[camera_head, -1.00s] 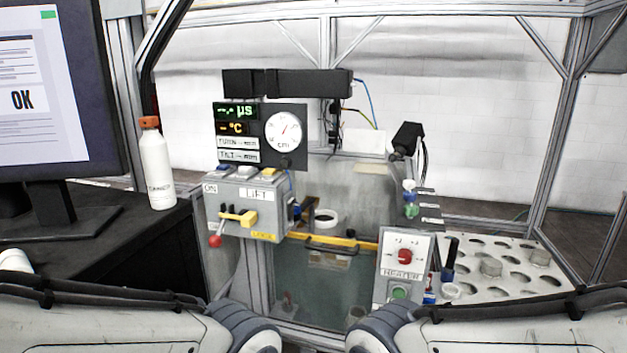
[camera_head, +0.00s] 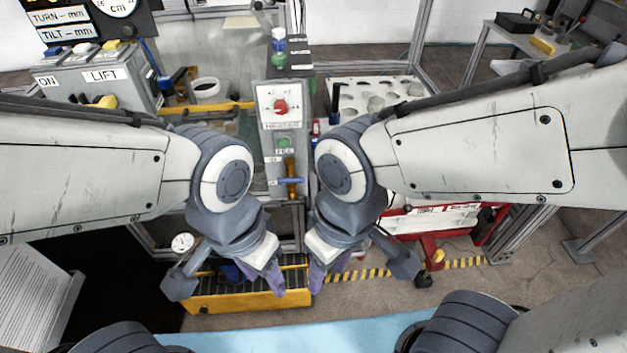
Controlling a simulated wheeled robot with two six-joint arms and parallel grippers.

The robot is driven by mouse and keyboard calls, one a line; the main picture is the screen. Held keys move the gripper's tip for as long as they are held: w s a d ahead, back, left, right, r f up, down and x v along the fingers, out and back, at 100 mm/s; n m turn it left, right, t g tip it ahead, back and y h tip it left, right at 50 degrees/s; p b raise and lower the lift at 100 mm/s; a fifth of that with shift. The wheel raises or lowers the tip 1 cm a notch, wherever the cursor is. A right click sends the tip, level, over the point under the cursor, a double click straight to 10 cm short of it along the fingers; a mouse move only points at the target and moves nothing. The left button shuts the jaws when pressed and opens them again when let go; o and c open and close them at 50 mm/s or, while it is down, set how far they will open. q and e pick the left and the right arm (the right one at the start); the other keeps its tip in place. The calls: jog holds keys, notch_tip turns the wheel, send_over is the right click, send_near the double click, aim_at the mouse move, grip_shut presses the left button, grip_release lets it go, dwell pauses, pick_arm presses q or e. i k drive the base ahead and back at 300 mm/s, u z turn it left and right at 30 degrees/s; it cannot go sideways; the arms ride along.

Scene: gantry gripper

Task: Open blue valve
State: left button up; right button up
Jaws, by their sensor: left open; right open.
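The blue valve handle (camera_head: 290,181) lies roughly level across a brass-coloured fitting, low on the front of the heater column. It shows in the gap between my two arms. My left gripper (camera_head: 226,283) is lower and to its left, fingers spread wide and empty. My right gripper (camera_head: 360,271) is lower and to its right, also spread wide and empty. Neither touches the handle.
The heater panel (camera_head: 280,105) with a red knob stands above the valve. A yellow step (camera_head: 235,302) with a dark ribbed top is below my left gripper. A red-framed unit (camera_head: 430,221) stands right. A perforated tray (camera_head: 350,88) is behind.

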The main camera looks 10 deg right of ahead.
aim_at(291, 179)
jog(key=i, duration=0.85)
jog(key=u, duration=0.55)
